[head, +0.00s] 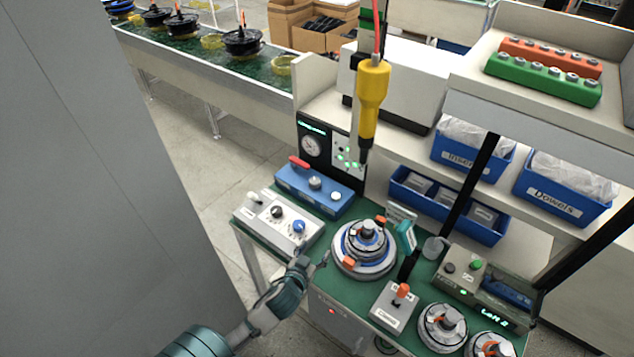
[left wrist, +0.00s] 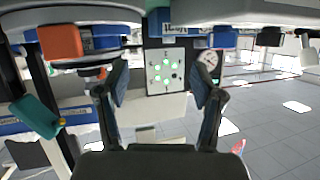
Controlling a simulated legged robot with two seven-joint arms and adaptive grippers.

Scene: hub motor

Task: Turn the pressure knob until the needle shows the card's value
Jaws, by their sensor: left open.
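A round white pressure gauge (head: 312,146) is set in a black upright panel at the back of the bench; its needle is too small to read. It also shows in the left wrist view (left wrist: 208,58). A grey control box (head: 270,226) at the bench's left carries a black knob (head: 277,211) and a blue knob (head: 298,226). A blue box (head: 313,195) behind it has a red handle and a silver knob. I cannot tell which is the pressure knob. A small card (head: 401,214) stands behind the hub motor, unreadable. My left gripper (head: 318,262) is open and empty, right of the grey box; its fingers (left wrist: 161,88) are apart.
The stacked hub motor (head: 364,250) stands close right of my left gripper. A yellow screwdriver (head: 371,95) hangs above the bench. A white panel with green lights (head: 346,155) adjoins the gauge. A switch box (head: 394,309) and smaller hubs are at the front right.

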